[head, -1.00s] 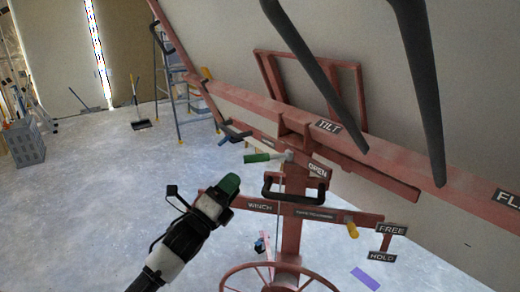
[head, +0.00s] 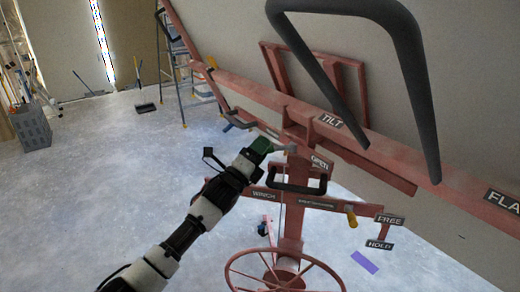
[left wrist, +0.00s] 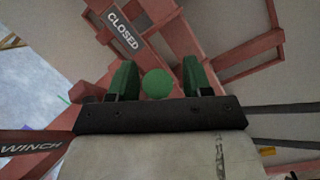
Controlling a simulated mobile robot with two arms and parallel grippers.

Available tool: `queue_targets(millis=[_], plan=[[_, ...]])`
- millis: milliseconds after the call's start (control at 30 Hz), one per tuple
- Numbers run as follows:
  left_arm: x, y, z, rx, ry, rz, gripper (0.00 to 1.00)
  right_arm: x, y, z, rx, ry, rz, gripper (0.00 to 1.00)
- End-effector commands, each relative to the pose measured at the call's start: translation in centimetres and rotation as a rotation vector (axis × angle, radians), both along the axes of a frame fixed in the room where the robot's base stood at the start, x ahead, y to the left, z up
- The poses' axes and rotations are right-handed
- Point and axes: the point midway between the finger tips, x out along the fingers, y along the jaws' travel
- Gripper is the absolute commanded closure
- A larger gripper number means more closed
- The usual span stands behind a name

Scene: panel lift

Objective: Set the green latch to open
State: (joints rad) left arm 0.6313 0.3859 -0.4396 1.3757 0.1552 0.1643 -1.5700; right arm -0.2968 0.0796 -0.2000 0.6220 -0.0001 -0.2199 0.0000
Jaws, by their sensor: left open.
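The green latch handle (left wrist: 157,83) shows end-on in the left wrist view as a round green knob. It appears between the two green fingertips of my left gripper (head: 262,147), which is open, with a gap on each side. In the head view the gripper covers the green handle, and only the latch's pale pivot end (head: 291,149) shows to its right. The OPEN label (head: 319,162) is right of the pivot. The CLOSED label (left wrist: 123,30) shows in the left wrist view. My right gripper is not in view.
The red panel lift frame (head: 290,225) carries a black handle (head: 297,188) below the latch and a handwheel (head: 285,272) at the bottom. A WINCH label (head: 263,194) and yellow-tipped lever (head: 351,217) are near.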

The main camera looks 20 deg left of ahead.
Motion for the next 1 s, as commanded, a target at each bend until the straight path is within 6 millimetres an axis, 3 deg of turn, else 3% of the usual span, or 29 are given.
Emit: queue_targets(millis=[33, 333, 733, 1000], plan=[[0.0, 0.0, 0.0, 0.0, 0.0, 0.0, 0.55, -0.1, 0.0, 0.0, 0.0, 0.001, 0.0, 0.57], [0.0, 0.0, 0.0, -0.001, 0.001, 0.0, 1.0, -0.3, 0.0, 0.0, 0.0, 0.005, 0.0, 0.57], [-0.3, -0.2, -0.2, -0.004, 0.003, 0.032, 1.0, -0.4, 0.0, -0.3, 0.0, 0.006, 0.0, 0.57], [-1.4, -0.8, -0.4, -0.01, 0.004, 0.176, 1.0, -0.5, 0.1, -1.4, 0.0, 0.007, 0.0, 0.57]])
